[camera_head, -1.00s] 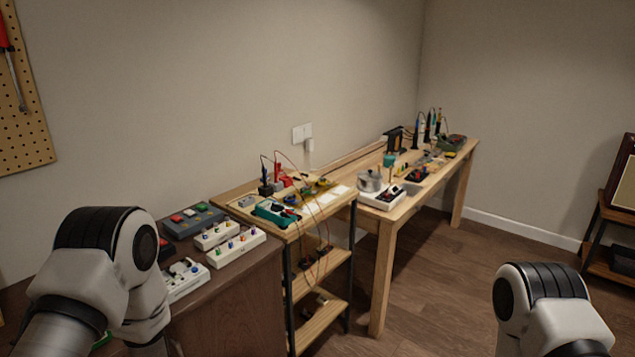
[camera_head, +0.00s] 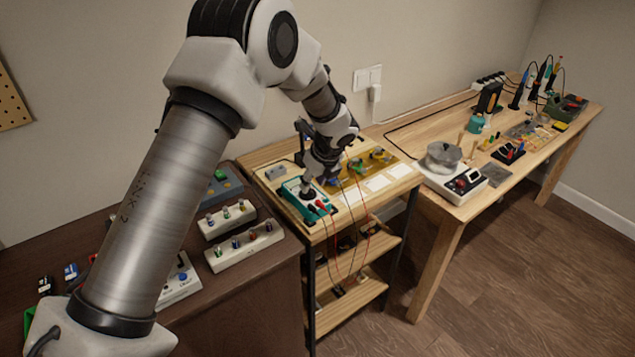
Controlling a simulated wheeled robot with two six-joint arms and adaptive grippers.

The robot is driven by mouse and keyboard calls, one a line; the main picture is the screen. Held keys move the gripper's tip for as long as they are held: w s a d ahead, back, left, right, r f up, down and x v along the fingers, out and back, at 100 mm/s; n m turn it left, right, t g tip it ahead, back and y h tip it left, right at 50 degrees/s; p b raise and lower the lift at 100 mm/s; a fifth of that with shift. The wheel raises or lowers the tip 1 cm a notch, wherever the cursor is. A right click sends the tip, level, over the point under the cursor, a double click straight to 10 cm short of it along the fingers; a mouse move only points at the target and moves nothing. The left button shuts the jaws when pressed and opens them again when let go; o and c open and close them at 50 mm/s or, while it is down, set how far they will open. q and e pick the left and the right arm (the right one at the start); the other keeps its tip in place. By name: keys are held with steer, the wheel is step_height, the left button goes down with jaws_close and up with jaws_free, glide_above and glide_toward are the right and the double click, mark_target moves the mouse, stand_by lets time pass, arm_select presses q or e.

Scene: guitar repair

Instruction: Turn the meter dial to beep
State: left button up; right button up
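The meter (camera_head: 296,198) is a teal-edged device lying on the small wooden shelf unit's top, with red and black plugs at its near end. My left gripper (camera_head: 314,178) points down right over the meter, by its dial area. The gripper is small and dark in the view, so I cannot tell whether its fingers are open or shut, or whether they touch the dial. The dial's marking is too small to read and partly hidden by the gripper. My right gripper is out of view.
White pedal-like boxes (camera_head: 245,246) with coloured knobs stand on the dark cabinet at left. Red and dark leads (camera_head: 364,245) hang off the shelf front. The long bench (camera_head: 412,137) at right holds a grey pot (camera_head: 443,157), a white soldering station (camera_head: 452,182) and tools.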

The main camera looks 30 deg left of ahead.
mark_target(310, 192)
arm_select(q)
steer(key=x, duration=0.5)
steer(key=shift+w+d, duration=0.1)
steer(key=shift+w, duration=0.3)
steer(key=shift+s+d+r, duration=0.1)
steer(key=shift+s+r, duration=0.2)
steer(key=shift+c, duration=0.6)
jaws_close()
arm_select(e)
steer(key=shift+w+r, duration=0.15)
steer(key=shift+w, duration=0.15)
